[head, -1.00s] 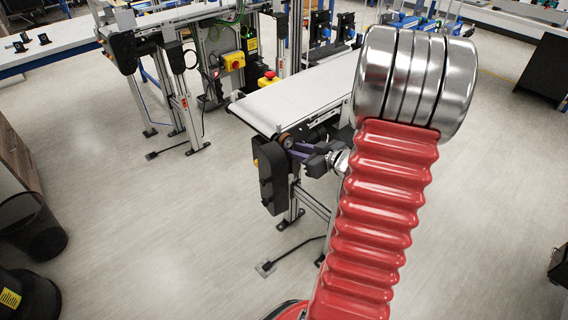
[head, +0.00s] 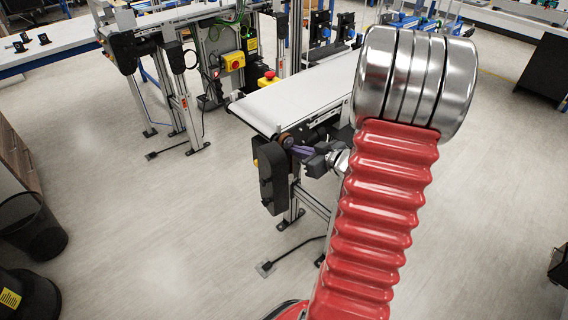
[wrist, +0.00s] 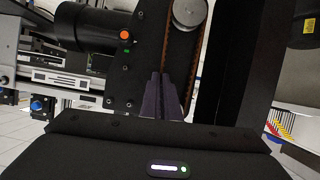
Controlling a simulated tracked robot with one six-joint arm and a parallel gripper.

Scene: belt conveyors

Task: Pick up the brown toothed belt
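The brown toothed belt (wrist: 167,45) runs as a narrow loop around a round silver pulley in the wrist view. Its left strand goes down to my fingertips, and its right strand passes to their right. In the head view the belt (head: 285,137) shows as a small brown ring at the conveyor's end. My gripper (wrist: 160,77) has dark purple fingers brought together on the left strand. In the head view my gripper (head: 293,149) reaches the belt from the right. The belt's lower end is hidden behind the fingers.
The silver pulley (wrist: 189,12) stands above the fingers. A black cover (wrist: 238,65) stands close on the right, and a black motor (wrist: 86,26) is at upper left. The white conveyor (head: 300,95) lies behind. Open floor (head: 180,225) is in front.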

